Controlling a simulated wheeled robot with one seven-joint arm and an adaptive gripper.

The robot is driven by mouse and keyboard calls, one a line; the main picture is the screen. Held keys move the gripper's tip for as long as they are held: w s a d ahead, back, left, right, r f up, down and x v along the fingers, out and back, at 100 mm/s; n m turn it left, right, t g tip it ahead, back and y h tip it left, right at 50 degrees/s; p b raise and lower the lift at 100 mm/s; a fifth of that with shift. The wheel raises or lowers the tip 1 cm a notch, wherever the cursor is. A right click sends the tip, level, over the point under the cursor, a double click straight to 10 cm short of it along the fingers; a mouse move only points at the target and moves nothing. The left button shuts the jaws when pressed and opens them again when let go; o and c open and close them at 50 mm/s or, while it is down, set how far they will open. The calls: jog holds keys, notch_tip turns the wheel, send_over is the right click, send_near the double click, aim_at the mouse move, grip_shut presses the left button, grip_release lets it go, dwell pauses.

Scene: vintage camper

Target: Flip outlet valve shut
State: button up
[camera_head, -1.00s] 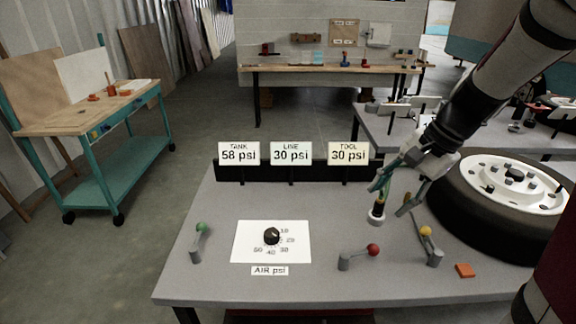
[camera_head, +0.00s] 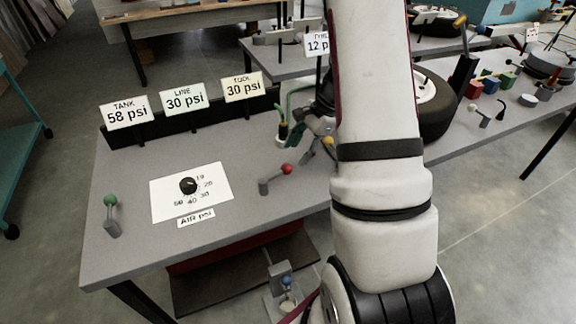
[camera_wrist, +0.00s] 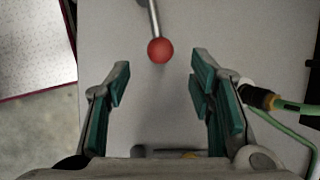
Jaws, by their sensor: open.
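The red-knobbed lever valve (camera_head: 286,169) stands on the grey bench, its lever lying low and pointing right from its post. In the wrist view its red ball (camera_wrist: 160,50) is centred just ahead of my open, empty gripper (camera_wrist: 160,76), with its grey rod running up from it. No contact shows. A green-knobbed lever (camera_head: 111,202) stands upright at the bench's left. A yellow-knobbed lever (camera_head: 328,141) is partly hidden by my arm. The valves carry no readable names. The gripper shows only partly in the head view.
A black dial (camera_head: 188,185) sits on a white card marked AIR psi. Signs read TANK 58 psi (camera_head: 127,112), LINE 30 psi (camera_head: 184,98) and TOOL 30 psi (camera_head: 243,87). A green hose (camera_wrist: 290,106) lies right of the gripper. A wheel (camera_head: 436,105) is partly behind my arm.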

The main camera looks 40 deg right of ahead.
aim_at(289, 165)
jog(key=x, duration=0.7)
jog(key=shift+f, duration=0.1)
jog(key=shift+c, duration=0.6)
grip_shut()
